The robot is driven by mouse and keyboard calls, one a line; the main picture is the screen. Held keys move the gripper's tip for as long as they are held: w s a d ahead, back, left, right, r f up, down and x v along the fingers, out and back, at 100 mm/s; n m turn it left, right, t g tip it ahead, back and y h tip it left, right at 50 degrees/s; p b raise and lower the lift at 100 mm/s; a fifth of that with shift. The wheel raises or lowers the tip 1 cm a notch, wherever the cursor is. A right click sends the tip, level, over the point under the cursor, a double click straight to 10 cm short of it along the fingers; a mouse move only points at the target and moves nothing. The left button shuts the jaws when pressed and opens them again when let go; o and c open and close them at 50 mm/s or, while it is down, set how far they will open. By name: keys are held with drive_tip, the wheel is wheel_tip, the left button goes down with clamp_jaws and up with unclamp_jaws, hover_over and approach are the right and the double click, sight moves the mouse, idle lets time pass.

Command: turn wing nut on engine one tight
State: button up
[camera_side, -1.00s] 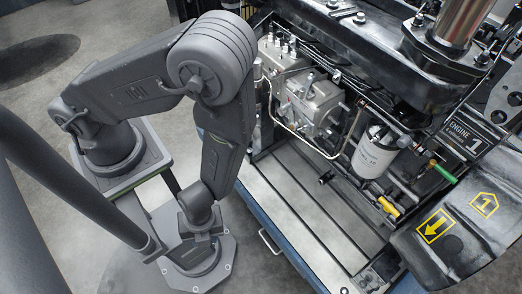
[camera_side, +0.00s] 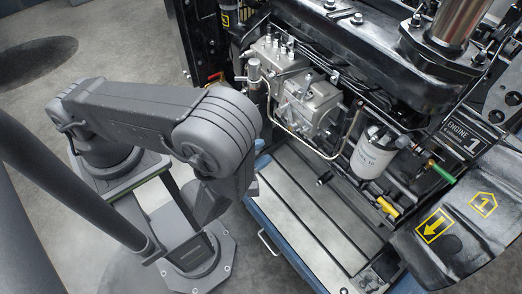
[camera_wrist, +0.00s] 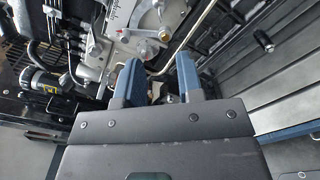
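Engine 1 (camera_side: 310,100) is the dark engine with a bare metal pump block on its side, marked by an "ENGINE 1" plate (camera_side: 461,137). The pump block (camera_wrist: 155,20) also shows at the top of the wrist view. My gripper (camera_wrist: 159,66) shows in the wrist view as two blue fingers set apart, with pipes and small metal parts beyond the gap. Nothing is clearly held between them. In the side view my arm hides the gripper. I cannot pick out the wing nut for certain in either view.
A thin bent pipe (camera_wrist: 190,38) crosses near my fingers.

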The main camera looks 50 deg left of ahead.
sight(302, 129)
drive_tip(key=w, duration=0.9)
drive_tip(key=shift+w+d, duration=0.15)
drive_tip(key=shift+w, duration=0.25)
drive_tip(key=shift+r, duration=0.1)
clamp_jaws()
idle(0.7)
